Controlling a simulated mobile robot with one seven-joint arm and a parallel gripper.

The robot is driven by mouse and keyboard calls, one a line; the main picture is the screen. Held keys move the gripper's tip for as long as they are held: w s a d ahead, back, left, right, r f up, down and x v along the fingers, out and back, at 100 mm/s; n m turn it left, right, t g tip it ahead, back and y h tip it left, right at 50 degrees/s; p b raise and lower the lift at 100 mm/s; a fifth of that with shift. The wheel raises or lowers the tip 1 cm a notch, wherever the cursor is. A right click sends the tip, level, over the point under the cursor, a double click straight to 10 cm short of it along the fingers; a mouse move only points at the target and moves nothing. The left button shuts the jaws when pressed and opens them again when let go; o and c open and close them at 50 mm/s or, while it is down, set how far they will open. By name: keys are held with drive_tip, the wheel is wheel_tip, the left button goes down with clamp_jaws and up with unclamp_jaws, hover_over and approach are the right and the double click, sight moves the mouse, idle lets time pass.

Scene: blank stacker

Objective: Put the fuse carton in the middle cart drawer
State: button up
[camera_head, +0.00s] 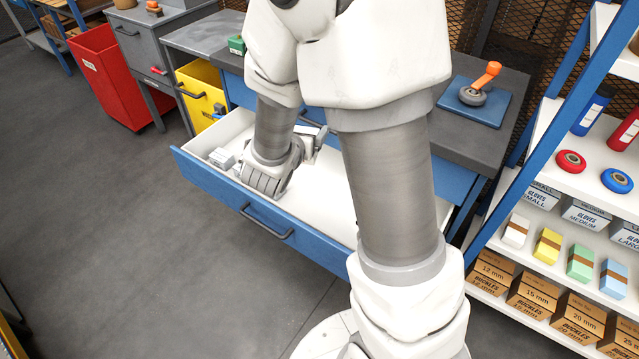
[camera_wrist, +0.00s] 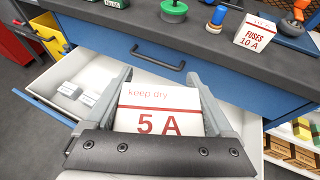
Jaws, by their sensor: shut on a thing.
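My gripper (camera_wrist: 160,78) is shut on a white carton with red bands (camera_wrist: 158,97), marked "keep dry" and "5 A", held between the two grey fingers. In the head view my gripper (camera_head: 270,180) points down over the left part of an open blue-fronted drawer (camera_head: 275,235) with a white inside; the carton is hidden there. I cannot tell whether the carton touches the drawer floor. The open drawer also shows in the wrist view (camera_wrist: 40,112), below a shut blue drawer (camera_wrist: 135,45). Another carton, marked "FUSES 10 A" (camera_wrist: 255,34), stands on the worktop.
Small pale boxes (camera_wrist: 90,97) lie in the drawer's left end. A yellow bin (camera_head: 203,95) and red bin (camera_head: 108,75) stand left. A stocked shelf (camera_head: 560,230) stands close on the right.

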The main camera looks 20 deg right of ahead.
drive_tip(key=s+d+f+m+g+h+b, duration=0.1)
drive_tip(key=s+d+f+m+g+h, duration=0.2)
drive_tip(key=s+d+f+m+g, duration=0.35)
drive_tip(key=s+d+f+m+g+h, duration=0.2)
drive_tip(key=s+d+f+m+g, duration=0.25)
drive_tip(key=s+m+g, duration=0.4)
drive_tip(key=s+a+f+m+g+y+b, duration=0.1)
drive_tip(key=s+a+f+m+g+y, duration=0.4)
drive_tip(key=m+y, duration=0.3)
drive_tip(key=s+a+f+m+g+y, duration=0.3)
drive_tip(key=a+m+g+y, duration=0.2)
drive_tip(key=a+m+y, duration=0.25)
drive_tip(key=w+a+f+m+t+y, duration=0.1)
drive_tip(key=w+a+m+t+y, duration=0.45)
drive_tip(key=m+y, duration=0.3)
drive_tip(key=m+t+h+b, duration=0.4)
drive_tip(key=m+t, duration=1.5)
drive_tip(key=t, duration=0.1)
hover_over(315, 209)
wheel_tip(315, 209, down, 6)
wheel_tip(315, 209, down, 9)
drive_tip(key=b, duration=0.3)
drive_tip(key=shift+f, duration=0.15)
